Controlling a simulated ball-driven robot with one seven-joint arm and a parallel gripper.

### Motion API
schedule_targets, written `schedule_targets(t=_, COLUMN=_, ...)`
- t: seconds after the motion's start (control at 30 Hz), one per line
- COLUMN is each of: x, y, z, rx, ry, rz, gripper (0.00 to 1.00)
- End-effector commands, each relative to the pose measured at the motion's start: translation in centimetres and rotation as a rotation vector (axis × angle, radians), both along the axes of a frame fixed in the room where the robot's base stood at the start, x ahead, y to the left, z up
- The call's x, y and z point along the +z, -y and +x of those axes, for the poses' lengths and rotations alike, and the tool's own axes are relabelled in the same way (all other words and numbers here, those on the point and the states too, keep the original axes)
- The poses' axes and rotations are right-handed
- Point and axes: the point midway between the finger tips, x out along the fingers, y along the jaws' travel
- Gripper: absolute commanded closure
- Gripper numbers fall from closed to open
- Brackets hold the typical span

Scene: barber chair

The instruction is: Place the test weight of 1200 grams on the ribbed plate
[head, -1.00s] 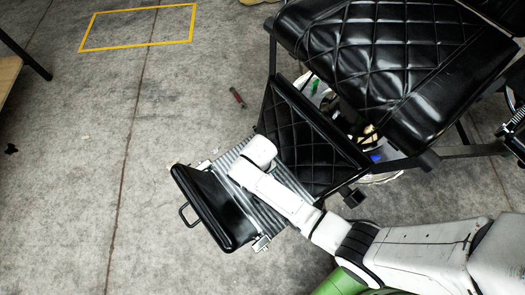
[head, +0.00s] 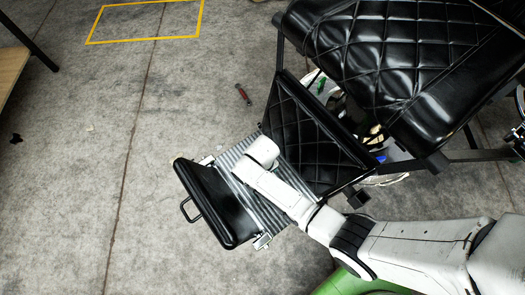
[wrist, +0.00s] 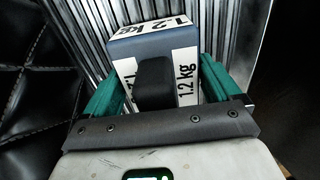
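The test weight (wrist: 152,45) is a grey-blue block with white labels reading 1.2 kg. It shows in the wrist view between the green fingers of my gripper (wrist: 160,68), which look closed against its sides. A dark block in front covers part of it. The ribbed plate (wrist: 232,28) is shiny ridged metal behind and under the weight; whether they touch I cannot tell. In the head view the plate (head: 260,209) is at the chair's foot end, and my white arm lies over it. The weight and fingers are hidden there.
The black quilted chair seat (head: 385,60) and leg rest (head: 305,135) are right of the plate. A black padded bar (head: 215,205) with a handle edges its left. A red-handled tool (head: 243,94) lies on the floor. The floor to the left is mostly clear.

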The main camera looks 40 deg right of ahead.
Motion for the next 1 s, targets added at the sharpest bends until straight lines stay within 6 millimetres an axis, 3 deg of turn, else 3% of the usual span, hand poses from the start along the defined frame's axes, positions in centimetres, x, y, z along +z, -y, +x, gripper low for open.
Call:
schedule_targets(t=0.1, x=0.0, y=0.0, z=0.0, rx=0.0, ry=0.0, rz=0.0, gripper=0.0)
schedule_targets(t=0.47, x=1.0, y=0.0, z=0.0, rx=0.0, ry=0.002, rz=0.001, gripper=0.0)
schedule_targets(t=1.0, x=10.7, y=0.0, z=0.0, rx=0.0, ry=0.002, rz=0.001, gripper=0.0)
